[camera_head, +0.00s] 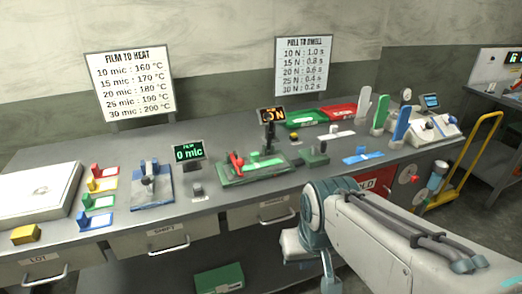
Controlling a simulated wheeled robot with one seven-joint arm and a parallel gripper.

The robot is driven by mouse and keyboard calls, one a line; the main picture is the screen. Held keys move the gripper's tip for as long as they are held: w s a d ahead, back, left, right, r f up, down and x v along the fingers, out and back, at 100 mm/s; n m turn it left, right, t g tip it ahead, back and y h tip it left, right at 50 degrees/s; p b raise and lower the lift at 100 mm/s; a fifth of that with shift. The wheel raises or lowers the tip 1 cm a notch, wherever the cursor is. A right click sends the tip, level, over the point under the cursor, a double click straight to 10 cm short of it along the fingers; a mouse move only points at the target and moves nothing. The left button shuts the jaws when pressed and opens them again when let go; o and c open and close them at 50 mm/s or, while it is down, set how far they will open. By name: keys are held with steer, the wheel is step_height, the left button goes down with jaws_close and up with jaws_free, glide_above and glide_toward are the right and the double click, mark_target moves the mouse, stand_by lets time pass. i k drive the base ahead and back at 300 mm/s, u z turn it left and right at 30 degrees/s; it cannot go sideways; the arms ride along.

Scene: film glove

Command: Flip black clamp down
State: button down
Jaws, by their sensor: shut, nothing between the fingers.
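My gripper (298,246) hangs at the end of my arm, in front of the bench's front edge and below its top. Its fingertips are small and partly hidden by the wrist, and nothing shows held in them. I cannot tell for sure which part is the black clamp. A dark upright part (269,138) stands at the back of a green fixture (256,176) with a red lever (237,160), under a "5 N" display (271,115). A separate dark block (316,157) sits just right of that fixture. The gripper is apart from all of these.
The grey bench (225,203) holds a blue fixture (151,193), a "0 mic" display (188,152), coloured pieces at left and green and red trays (340,111) at the back. Drawers with handles (170,246) line the front. A yellow trolley (470,165) stands right.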

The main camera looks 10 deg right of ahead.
mark_target(266, 116)
steer(key=k, duration=0.65)
steer(key=z, duration=0.6)
steer(key=i, duration=1.25)
steer(key=u, duration=0.45)
steer(key=i, duration=0.5)
steer(key=u, duration=0.55)
